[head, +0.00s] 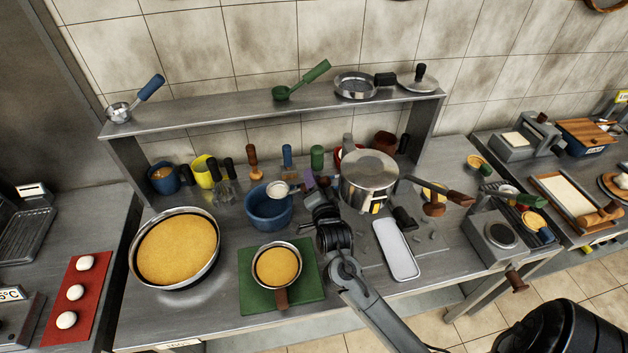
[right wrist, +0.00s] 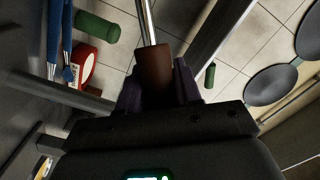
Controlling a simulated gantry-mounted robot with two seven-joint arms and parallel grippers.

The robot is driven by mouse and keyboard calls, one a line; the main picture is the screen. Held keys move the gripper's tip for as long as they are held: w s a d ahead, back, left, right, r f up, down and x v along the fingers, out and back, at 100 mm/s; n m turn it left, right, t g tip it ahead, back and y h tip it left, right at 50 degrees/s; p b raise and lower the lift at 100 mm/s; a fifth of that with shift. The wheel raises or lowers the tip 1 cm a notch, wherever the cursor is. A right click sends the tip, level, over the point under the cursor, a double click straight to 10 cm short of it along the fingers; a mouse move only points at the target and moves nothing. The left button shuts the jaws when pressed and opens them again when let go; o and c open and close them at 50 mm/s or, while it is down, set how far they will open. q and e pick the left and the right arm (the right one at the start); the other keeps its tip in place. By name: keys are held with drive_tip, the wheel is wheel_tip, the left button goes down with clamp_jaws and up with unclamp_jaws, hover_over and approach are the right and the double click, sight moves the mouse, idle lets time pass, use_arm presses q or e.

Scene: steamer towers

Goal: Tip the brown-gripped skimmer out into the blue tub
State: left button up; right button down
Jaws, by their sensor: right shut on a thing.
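My right gripper (head: 312,190) is shut on the brown grip of the skimmer. In the right wrist view, the brown grip (right wrist: 154,68) sits between my purple fingers, with a thin metal rod running on from it. In the head view the skimmer's pale round head (head: 278,189) is over the blue tub (head: 268,212), near its back rim. Whether the head is level or tilted, and what lies in it, is too small to tell. Much of the tub's inside shows dark. My left gripper is not in view.
A steel pot (head: 369,178) stands close to the right of my gripper. A small pan (head: 276,267) on a green board and a large pan (head: 178,248) stand in front and left. A white tray (head: 397,249) lies to the right. A shelf (head: 240,107) runs behind.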

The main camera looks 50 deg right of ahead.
wheel_tip(320, 180, down, 2)
drive_tip(key=shift+f, duration=0.1)
drive_tip(key=p, duration=0.1)
drive_tip(key=r+n+p, duration=0.1)
drive_tip(key=p, duration=0.1)
drive_tip(key=shift+w+a+r+g, duration=0.2)
drive_tip(key=shift+w+g, duration=0.1)
drive_tip(key=r+n+p, duration=0.1)
drive_tip(key=p, duration=0.1)
drive_tip(key=w+r+n+p, duration=0.1)
drive_tip(key=p, duration=0.2)
drive_tip(key=r+g+p, duration=0.1)
drive_tip(key=p, duration=0.1)
drive_tip(key=shift+w+a+n+y+p, duration=0.15)
drive_tip(key=shift+a+n+y+p, duration=0.15)
drive_tip(key=shift+a+n+p, duration=0.1)
drive_tip(key=w+n+p, duration=0.1)
drive_tip(key=p, duration=0.1)
drive_tip(key=w+a+r+n+g+p, duration=0.1)
drive_tip(key=p, duration=0.2)
drive_tip(key=w+r+n+g+p, duration=0.1)
drive_tip(key=p, duration=0.1)
drive_tip(key=shift+w+a+r+p, duration=0.15)
drive_tip(key=shift+a+r+p, duration=0.1)
drive_tip(key=shift+a+p, duration=0.15)
idle(0.4)
